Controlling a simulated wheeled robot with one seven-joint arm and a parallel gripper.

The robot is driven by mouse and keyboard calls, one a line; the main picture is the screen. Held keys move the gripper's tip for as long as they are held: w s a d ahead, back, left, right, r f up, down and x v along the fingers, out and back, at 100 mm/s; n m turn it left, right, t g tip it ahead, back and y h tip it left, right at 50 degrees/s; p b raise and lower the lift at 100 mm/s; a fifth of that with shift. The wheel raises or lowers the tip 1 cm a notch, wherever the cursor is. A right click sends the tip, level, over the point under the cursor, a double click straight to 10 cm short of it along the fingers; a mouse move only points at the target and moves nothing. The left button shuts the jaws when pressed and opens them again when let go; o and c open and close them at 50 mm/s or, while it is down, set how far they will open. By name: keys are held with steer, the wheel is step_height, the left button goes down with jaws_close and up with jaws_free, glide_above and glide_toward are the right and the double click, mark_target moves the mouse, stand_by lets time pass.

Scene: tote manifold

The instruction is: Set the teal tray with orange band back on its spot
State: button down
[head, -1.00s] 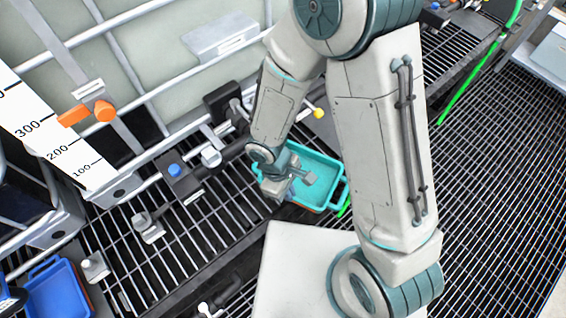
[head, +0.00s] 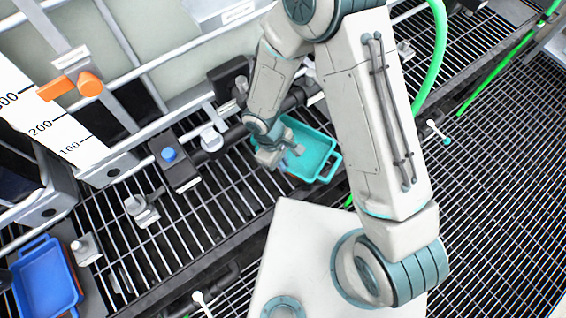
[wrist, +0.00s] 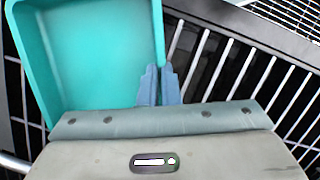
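The teal tray (head: 318,148) is an empty, shallow rectangle with handles, over the dark grating near its front edge in the head view. A little orange shows along its lower edge. My gripper (head: 286,158) is at the tray's left side. In the wrist view, the tray (wrist: 90,60) fills the upper left, and my two blue-grey fingertips (wrist: 159,85) are close together on its right wall, one on each side. I cannot tell whether the tray touches the grating. My arm and gripper hide part of it in the head view.
A blue tray (head: 46,282) lies at the lower left. A pipe with a blue-capped block (head: 172,160) and fittings (head: 142,208) runs along the grating by the caged tank. A green hose (head: 436,60) is at the upper right.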

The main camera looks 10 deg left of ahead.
steer(key=c, duration=1.6)
jaws_free()
steer(key=shift+c, duration=0.2)
steer(key=shift+r, duration=0.1)
steer(key=s+v, duration=0.1)
steer(key=v, duration=1.1)
steer(key=w+d+r+m+t+y, duration=0.1)
steer(key=w+d+r+m, duration=0.2)
steer(key=d+r, duration=0.3)
steer(key=w+d+r+m, duration=0.3)
steer(key=d+r, duration=0.2)
steer(key=d, duration=0.2)
steer(key=s+d+r+m+t+y, duration=0.1)
steer(key=s+d+r+m, duration=0.2)
steer(key=d, duration=0.4)
steer(key=s+d+r+m+t, duration=0.2)
steer(key=s+d+r+m, duration=0.2)
steer(key=d+r, duration=0.3)
steer(key=shift+m+t+y, duration=0.3)
steer(key=shift+m+y, duration=0.1)
steer(key=shift+m, duration=0.3)
